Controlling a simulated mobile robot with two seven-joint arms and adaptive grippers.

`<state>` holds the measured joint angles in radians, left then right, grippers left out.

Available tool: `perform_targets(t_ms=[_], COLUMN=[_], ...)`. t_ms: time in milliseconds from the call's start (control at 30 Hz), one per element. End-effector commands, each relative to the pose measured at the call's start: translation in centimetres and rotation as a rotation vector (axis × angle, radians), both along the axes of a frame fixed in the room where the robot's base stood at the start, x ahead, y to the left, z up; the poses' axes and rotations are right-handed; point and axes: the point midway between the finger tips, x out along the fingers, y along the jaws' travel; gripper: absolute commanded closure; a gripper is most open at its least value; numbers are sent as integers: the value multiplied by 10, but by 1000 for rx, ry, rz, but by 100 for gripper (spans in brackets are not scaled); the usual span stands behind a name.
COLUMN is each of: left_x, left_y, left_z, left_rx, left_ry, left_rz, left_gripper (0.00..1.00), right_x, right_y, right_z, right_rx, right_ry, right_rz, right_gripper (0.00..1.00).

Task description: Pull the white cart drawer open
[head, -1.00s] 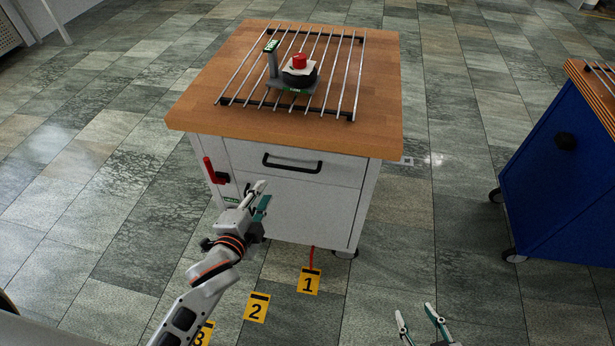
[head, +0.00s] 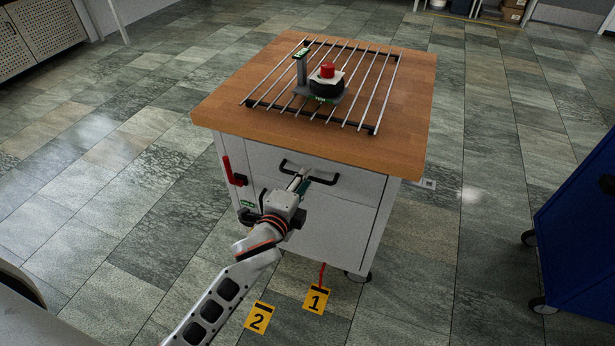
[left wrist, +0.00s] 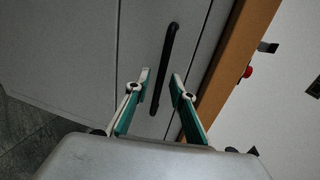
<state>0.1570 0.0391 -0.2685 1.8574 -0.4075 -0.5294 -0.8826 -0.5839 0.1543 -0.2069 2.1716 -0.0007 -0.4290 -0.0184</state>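The white cart (head: 330,225) stands under a wooden top, and its drawer (head: 360,187) looks closed, with its front flush. The black bar handle (head: 326,181) is on the drawer front. My left gripper (head: 301,181) is at the handle, covering part of it. In the left wrist view, the fingers of my left gripper (left wrist: 161,74) are open, with the black handle (left wrist: 167,50) running between them. I cannot tell whether either finger touches it. My right gripper is not in view.
A metal rack (head: 370,85) on the wooden top (head: 225,105) carries a device with a red button (head: 327,70). A red lever (head: 229,170) sticks out at the cart's left. A blue cart (head: 585,225) stands at right. Floor in front has yellow markers (head: 316,299).

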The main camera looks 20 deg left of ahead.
Motion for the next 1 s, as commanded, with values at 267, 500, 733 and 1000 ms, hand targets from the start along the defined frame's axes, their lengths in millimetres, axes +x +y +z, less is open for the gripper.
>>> perform_targets(t_ms=[267,500,733,1000], left_x=[18,18,18,17], left_y=[-1,-1,-1,3], left_z=[-5,-4,-4,-3], left_rx=[-2,-2,-2,-2], left_ry=[1,0,0,0], left_rz=[-1,-1,-1,0], left_gripper=[76,76,100,100], right_x=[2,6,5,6], right_y=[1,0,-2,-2], right_z=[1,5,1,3], right_rx=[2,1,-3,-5], right_ry=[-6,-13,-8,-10], right_rz=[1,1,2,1], right_gripper=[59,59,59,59])
